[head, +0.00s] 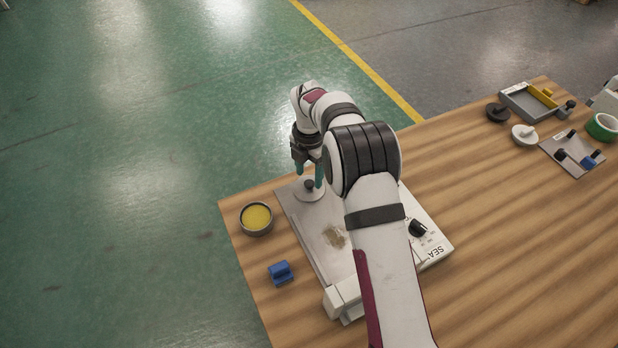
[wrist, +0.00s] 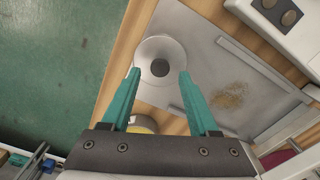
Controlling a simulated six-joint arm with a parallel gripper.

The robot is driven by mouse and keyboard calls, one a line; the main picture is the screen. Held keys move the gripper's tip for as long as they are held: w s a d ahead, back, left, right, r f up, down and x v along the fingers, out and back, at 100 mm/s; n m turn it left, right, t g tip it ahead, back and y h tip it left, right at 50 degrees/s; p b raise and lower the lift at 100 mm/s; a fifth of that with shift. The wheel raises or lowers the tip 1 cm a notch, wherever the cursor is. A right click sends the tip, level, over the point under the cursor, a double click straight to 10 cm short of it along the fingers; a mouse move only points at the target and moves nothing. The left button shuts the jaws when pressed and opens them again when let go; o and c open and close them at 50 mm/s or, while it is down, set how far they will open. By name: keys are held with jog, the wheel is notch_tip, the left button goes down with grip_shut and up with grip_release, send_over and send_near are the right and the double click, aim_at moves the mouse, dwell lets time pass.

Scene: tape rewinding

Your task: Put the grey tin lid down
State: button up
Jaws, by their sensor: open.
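The grey tin lid (head: 310,194), a pale round disc with a dark knob, is at the far left corner of the grey plate (head: 316,232). In the wrist view the lid (wrist: 160,43) overlaps the plate's edge and looks flat. My gripper (head: 309,174) is open, pointing down over the lid. In the wrist view its teal fingertips (wrist: 159,74) are spread on either side of the knob and apart from it. I cannot tell exactly how high they are above the lid. An open round tin (head: 244,227) with yellow contents stands left of the plate.
A blue block (head: 281,272) lies near the table's left edge. A white machine with a black dial (head: 418,228) is right of the plate, partly behind my arm. A grey tray (head: 523,106), a green tape roll (head: 602,127) and small parts are at the far right. The table (head: 480,250) between is clear.

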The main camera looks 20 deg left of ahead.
aim_at(309, 183)
notch_tip(309, 183, up, 10)
jog(key=s+d+r+m, duration=0.4)
jog(key=d+r+m, duration=0.3)
jog(key=d+m, duration=0.1)
jog(key=s+d+r+m+y, duration=0.1)
jog(key=s+d+r+m, duration=0.3)
jog(key=s+d+m, duration=0.8)
jog(key=s+d+f+m, duration=0.1)
jog(key=s+m, duration=0.7)
jog(key=s+d+f+m, duration=0.2)
jog(key=s+m, duration=0.6)
jog(key=m, duration=0.1)
jog(key=shift+f+y, duration=0.25)
jog(key=shift+y, duration=0.15)
